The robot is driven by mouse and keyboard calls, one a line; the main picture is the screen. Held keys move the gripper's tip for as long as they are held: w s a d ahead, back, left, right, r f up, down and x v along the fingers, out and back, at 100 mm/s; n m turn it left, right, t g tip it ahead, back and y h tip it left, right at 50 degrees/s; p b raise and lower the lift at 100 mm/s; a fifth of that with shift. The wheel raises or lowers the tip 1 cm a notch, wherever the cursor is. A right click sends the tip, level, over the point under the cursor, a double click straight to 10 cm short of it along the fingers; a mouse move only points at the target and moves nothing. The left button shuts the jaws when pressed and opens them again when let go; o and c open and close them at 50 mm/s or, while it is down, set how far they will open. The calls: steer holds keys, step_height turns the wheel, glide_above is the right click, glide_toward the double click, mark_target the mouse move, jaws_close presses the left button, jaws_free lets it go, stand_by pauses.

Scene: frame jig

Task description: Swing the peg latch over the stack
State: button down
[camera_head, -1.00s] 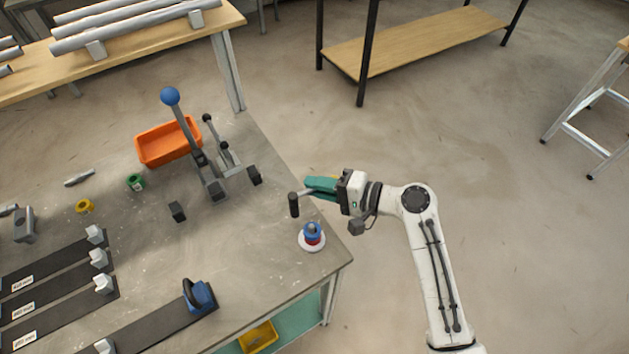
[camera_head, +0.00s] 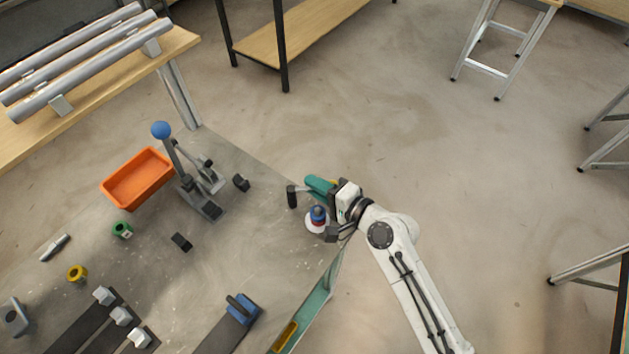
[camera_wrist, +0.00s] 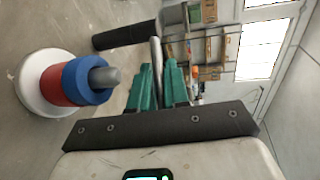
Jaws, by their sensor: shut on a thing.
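My gripper (camera_head: 318,186) has teal fingers and is shut on a thin grey rod (camera_wrist: 156,58) with a black cylinder (camera_head: 292,197) across its far end. It looks like a mallet; I cannot tell whether it is the peg latch. The stack (camera_head: 318,216) stands near the table's right edge, just below my gripper in the head view. In the wrist view it is at the left: a blue ring (camera_wrist: 84,82) and a red ring (camera_wrist: 55,86) on a grey peg (camera_wrist: 105,77), with a white base (camera_wrist: 27,84). The black cylinder is apart from the stack.
A lever clamp with a blue ball (camera_head: 161,130) and an orange bin (camera_head: 137,179) stand farther back on the table. A green piece (camera_head: 122,230), a yellow ring (camera_head: 77,273) and a blue block with a black handle (camera_head: 241,309) lie left. Bare tabletop surrounds the stack's left.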

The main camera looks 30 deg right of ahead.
steer(key=shift+s+m+h, duration=0.15)
steer(key=shift+m+h, duration=0.15)
steer(key=shift+h, duration=0.1)
steer(key=c, duration=1.2)
jaws_free()
steer(key=b+v, duration=0.1)
steer(key=v, duration=0.2)
steer(key=b+v, duration=0.1)
steer(key=v, duration=0.5)
steer(key=shift+s+d+f+b, duration=0.1)
steer(key=shift+s+f+b, duration=0.1)
steer(key=shift+s+b, duration=0.2)
steer(key=shift+s+d+r, duration=0.1)
steer(key=shift+s+r, duration=0.15)
steer(key=shift+s, duration=0.2)
